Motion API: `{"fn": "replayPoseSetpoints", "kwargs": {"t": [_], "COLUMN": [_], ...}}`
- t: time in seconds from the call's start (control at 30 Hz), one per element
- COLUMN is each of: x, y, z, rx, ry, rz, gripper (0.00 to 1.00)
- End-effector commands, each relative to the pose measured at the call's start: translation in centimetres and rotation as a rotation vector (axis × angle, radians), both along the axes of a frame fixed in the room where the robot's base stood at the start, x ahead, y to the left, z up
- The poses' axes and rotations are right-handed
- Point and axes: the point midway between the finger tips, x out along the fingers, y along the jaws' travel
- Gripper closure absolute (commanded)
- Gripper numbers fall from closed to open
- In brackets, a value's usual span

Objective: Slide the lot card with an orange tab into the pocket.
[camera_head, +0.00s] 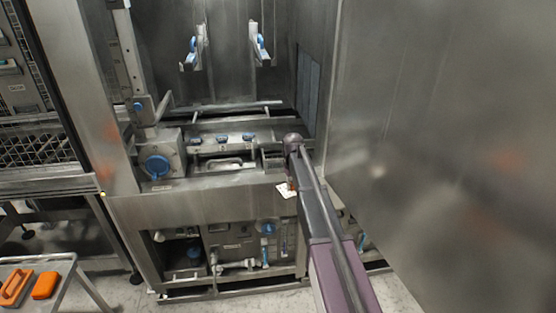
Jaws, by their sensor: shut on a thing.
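A small white card (285,191) with a reddish-orange mark at its right edge shows in front of the washer's steel front panel, beside my arm. My gripper (291,180) is at the card's upper right, partly hidden by my own arm, and is shut on the card. The card looks tilted. I cannot tell whether it touches the panel. I cannot make out the pocket; it may be hidden behind my arm or too small to see.
The steel washer frame has a blue knob (157,166) left of the card and pipework below. A large steel panel (450,130) fills the right side. A cart (62,270) with orange items (45,285) stands at lower left. Floor shows at the bottom.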

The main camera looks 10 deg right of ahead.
Motion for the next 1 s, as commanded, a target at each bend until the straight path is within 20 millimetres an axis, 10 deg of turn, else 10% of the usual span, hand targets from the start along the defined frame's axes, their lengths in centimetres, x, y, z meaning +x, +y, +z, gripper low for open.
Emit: {"fn": "replayPoseSetpoints", "kwargs": {"t": [0.57,1.0], "x": [0.9,4.9], "y": [1.8,0.8], "z": [-0.7,-2.0], "rx": [-0.044,-0.455], "ry": [-0.015,-0.26], "rz": [0.065,0.463], "gripper": [1.0,1.0]}}
